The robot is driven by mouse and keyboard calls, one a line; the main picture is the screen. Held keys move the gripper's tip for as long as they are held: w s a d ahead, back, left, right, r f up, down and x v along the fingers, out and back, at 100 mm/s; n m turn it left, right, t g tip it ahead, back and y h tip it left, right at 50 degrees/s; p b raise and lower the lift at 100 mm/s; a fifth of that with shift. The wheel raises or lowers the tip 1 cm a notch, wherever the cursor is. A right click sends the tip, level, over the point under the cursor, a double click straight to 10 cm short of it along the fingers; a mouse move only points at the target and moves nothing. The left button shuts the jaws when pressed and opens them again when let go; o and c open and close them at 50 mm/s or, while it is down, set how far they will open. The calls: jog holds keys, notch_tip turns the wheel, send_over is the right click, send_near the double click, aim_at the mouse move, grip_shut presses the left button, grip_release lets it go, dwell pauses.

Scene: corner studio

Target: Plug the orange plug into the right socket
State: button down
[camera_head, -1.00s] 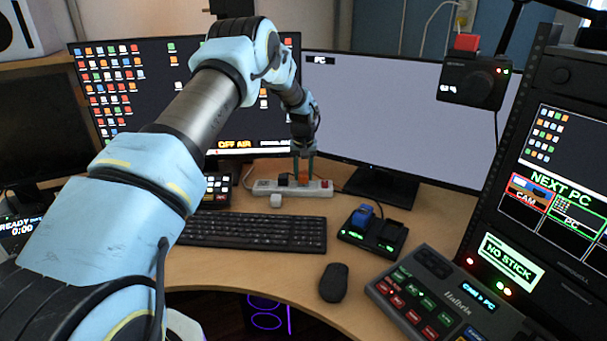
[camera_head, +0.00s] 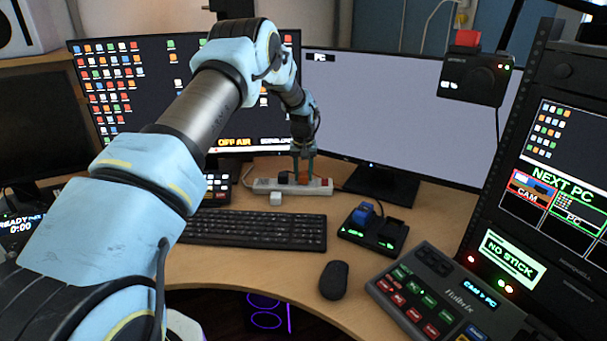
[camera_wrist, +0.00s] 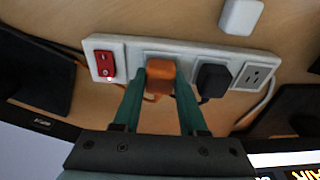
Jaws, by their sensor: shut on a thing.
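The orange plug (camera_wrist: 160,77) is between the two green fingers of my gripper (camera_wrist: 159,85), which is shut on it. The plug is at the white power strip (camera_wrist: 135,47), over the socket between the red switch (camera_wrist: 105,64) and a black plug (camera_wrist: 213,81). The plug's body hides the socket face and its prongs, so I cannot tell how deep it sits. An open socket (camera_wrist: 256,75) shows beyond the black plug. In the head view my gripper (camera_head: 303,176) points down at the strip (camera_head: 262,185), toward its right end.
A white cube (camera_head: 276,199) lies in front of the strip. The keyboard (camera_head: 255,231), mouse (camera_head: 334,280) and a black dock with a blue block (camera_head: 363,213) stand nearer. Monitors (camera_head: 410,110) rise close behind the strip. A dark cable runs behind the strip.

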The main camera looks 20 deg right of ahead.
jog(key=shift+f, duration=0.1)
jog(key=shift+c, duration=1.8)
grip_release()
notch_tip(320, 180, up, 11)
jog(key=s+b, duration=0.1)
jog(key=b, duration=0.1)
jog(key=shift+s+a+b, duration=0.25)
jog(key=shift+a+b, duration=0.05)
jog(key=shift+f, duration=0.1)
